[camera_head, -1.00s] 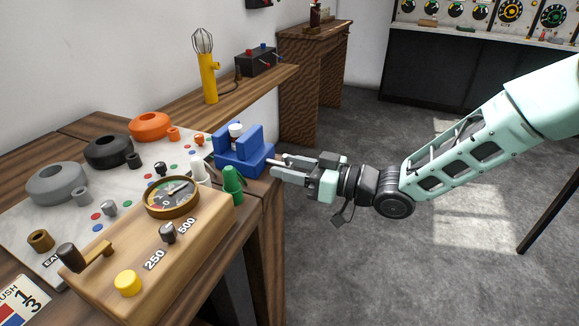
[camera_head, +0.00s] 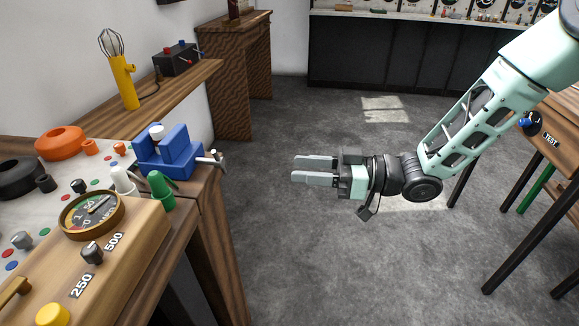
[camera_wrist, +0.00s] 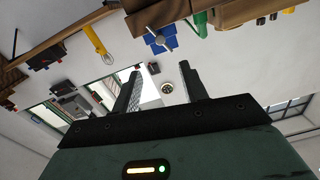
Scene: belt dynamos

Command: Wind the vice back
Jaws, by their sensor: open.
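The blue vice (camera_head: 180,165) stands on the right end of the bench, and a small white-topped piece (camera_head: 157,131) shows at its jaws. Its metal screw handle (camera_head: 213,156) sticks out on the right, over the bench edge. The jaw gap is hard to judge. My gripper (camera_head: 296,168) is open and empty, over the floor to the right of the handle and clearly apart from it. In the wrist view, the vice (camera_wrist: 160,42) shows beyond my open fingers (camera_wrist: 160,72), with its handle facing me.
A green knob (camera_head: 160,188), a white knob (camera_head: 122,180) and a wooden dial box (camera_head: 130,235) stand beside the vice. A yellow lamp (camera_head: 124,82) is behind. Floor between bench and gripper is clear. Another table (camera_head: 560,140) is at right.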

